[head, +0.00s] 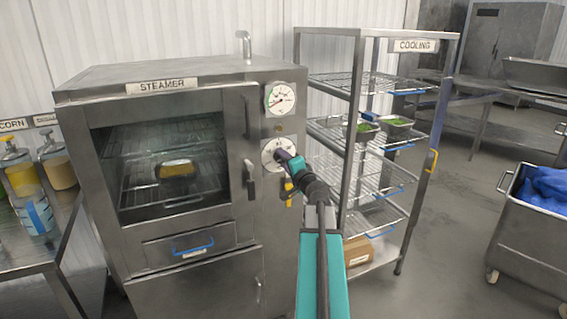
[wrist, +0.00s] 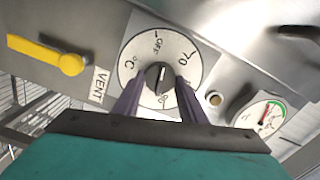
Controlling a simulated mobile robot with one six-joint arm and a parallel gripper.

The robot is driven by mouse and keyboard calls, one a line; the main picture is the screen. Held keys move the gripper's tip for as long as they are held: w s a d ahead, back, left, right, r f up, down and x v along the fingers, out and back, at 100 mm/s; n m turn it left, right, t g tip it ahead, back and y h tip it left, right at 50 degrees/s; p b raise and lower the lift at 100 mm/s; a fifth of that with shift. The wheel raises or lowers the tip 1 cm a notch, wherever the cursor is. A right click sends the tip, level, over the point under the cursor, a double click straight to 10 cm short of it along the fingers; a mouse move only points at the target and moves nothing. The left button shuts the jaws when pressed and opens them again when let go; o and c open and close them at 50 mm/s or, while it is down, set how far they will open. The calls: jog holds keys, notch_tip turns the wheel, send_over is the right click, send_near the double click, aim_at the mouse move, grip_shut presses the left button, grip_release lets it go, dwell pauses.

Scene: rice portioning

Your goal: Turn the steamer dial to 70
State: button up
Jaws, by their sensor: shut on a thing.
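The steamer (head: 190,245) stands at left with its door shut, and a pan of yellow food shows through the window. Its round white dial (head: 268,150) is on the right-hand panel, partly hidden by my gripper (head: 284,156). In the wrist view the dial (wrist: 135,52) carries OFF, 70 and 90 marks and a °C sign, seen turned. My gripper (wrist: 160,77) has its two purple fingers on either side of the black centre knob (wrist: 157,73) and is shut on it. A light pointer line shows on the knob towards the top, near OFF; its exact reading is unclear.
A gauge (head: 280,98) sits above the dial. A yellow vent lever (wrist: 50,55) is on the same panel. The cooling rack (head: 352,120) with pans stands close on the right. A bin (head: 525,225) with blue cloth is far right, with free floor between.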

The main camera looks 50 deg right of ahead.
jog(key=m, duration=0.8)
jog(key=shift+d, duration=0.1)
jog(key=shift+f+m, duration=0.1)
jog(key=shift+m, duration=0.2)
dwell(0.3)
jog(key=o, duration=1)
